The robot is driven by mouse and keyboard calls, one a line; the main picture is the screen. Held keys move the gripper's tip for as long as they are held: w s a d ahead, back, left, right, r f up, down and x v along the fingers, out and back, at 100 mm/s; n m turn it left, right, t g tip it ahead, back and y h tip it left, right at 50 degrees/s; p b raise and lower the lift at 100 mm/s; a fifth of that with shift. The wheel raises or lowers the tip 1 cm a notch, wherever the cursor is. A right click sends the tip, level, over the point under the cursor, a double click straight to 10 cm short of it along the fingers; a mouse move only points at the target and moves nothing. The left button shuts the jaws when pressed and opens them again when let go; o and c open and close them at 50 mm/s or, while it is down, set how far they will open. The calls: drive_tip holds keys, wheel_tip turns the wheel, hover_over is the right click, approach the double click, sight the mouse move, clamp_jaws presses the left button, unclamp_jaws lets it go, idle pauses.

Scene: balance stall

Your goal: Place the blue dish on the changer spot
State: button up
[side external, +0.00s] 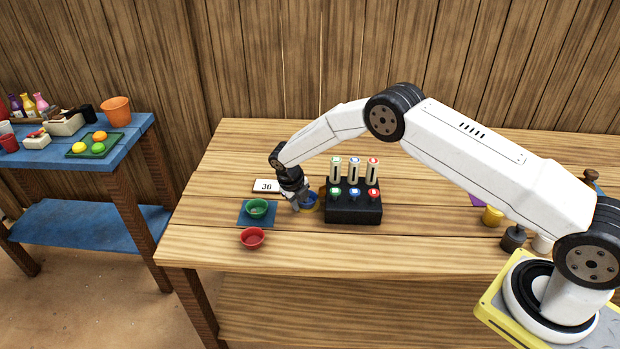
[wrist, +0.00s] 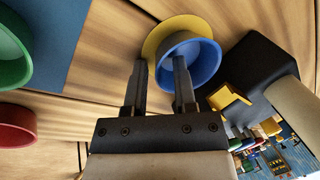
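The blue dish (wrist: 205,62) sits on a round yellow spot (wrist: 158,38) in the wrist view, with part of the yellow showing at its upper left. In the side view the dish (side external: 311,199) is partly hidden by my gripper (side external: 301,207), and a sliver of yellow shows beside it. My gripper (wrist: 160,62) is low at the dish, with a clear gap between its fingers. In the wrist view one finger overlaps the dish and the other is outside its left rim. Whether either finger touches the dish, I cannot tell.
A green dish (side external: 257,208) sits on a blue square mat (side external: 243,221) to the left. A red dish (side external: 252,238) is in front of it. A black block (side external: 353,213) with several coloured pieces stands close on the right. A white card (side external: 267,186) reading 30 lies behind.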

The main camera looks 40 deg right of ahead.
drive_tip(key=v, duration=1.2)
drive_tip(key=shift+r, duration=0.15)
idle(0.3)
drive_tip(key=s+d+r+m+t+y, duration=0.1)
drive_tip(key=s+r+m, duration=0.1)
drive_tip(key=s+m, duration=0.8)
drive_tip(key=s+d+r+m+y, duration=0.1)
drive_tip(key=s+r+m, duration=0.2)
drive_tip(key=s+m, duration=0.6)
drive_tip(key=s+d+r+m+t+y, duration=0.1)
drive_tip(key=s+r+m, duration=0.2)
drive_tip(key=s+m, duration=0.7)
drive_tip(key=m, duration=0.7)
drive_tip(key=shift+s+d+r+t, duration=0.25)
drive_tip(key=shift+s+d+t, duration=0.05)
drive_tip(key=shift+d, duration=0.1)
